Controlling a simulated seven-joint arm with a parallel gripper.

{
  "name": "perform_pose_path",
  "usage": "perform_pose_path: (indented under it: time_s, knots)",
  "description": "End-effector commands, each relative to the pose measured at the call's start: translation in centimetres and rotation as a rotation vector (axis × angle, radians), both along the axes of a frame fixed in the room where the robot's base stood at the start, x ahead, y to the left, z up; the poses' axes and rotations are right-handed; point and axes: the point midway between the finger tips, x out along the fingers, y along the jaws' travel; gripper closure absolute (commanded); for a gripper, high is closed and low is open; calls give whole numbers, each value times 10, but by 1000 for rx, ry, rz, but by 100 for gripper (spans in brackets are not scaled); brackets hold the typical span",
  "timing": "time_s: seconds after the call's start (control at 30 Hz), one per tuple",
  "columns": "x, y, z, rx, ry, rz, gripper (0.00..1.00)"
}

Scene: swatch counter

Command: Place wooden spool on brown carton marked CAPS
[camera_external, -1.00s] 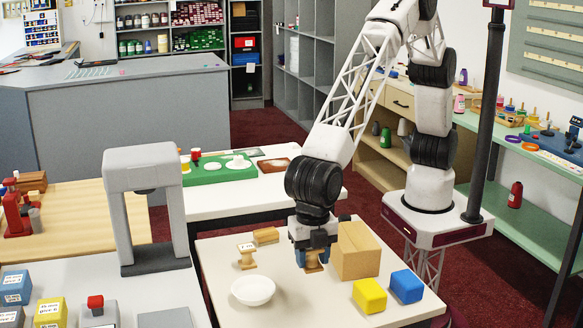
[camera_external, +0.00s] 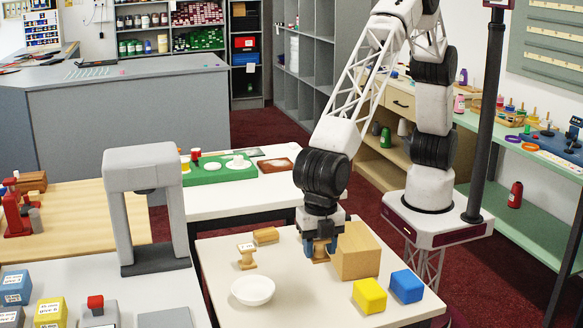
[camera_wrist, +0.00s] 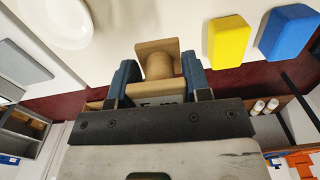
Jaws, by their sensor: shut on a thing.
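My gripper (camera_external: 320,246) is shut on a wooden spool (camera_wrist: 158,62). In the wrist view the spool lies between the two blue fingers, and dark lettering shows on its near end. In the external view the fingers cover much of the held spool (camera_external: 321,255), just left of a brown carton (camera_external: 357,252). I cannot tell whether spool and carton touch. The carton stands on the white table; no CAPS marking is readable on the faces I see. I cannot make out the carton in the wrist view. A second wooden spool (camera_external: 246,257) with a white label stands upright to the left.
A white bowl (camera_external: 253,290) stands at the front left of the table (camera_external: 300,310). A yellow block (camera_external: 369,296) and a blue block (camera_external: 406,286) sit in front of the carton. A small wooden block (camera_external: 265,235) lies behind the second spool. A grey arch (camera_external: 145,205) stands farther left.

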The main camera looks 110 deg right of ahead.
Motion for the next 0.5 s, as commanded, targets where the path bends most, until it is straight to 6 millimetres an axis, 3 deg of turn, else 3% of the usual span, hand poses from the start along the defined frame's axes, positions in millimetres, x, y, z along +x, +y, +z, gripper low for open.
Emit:
perform_pose_path:
  time_s: [0.5]
  knots:
    - [-81,-60,23,0,0,-106,79]
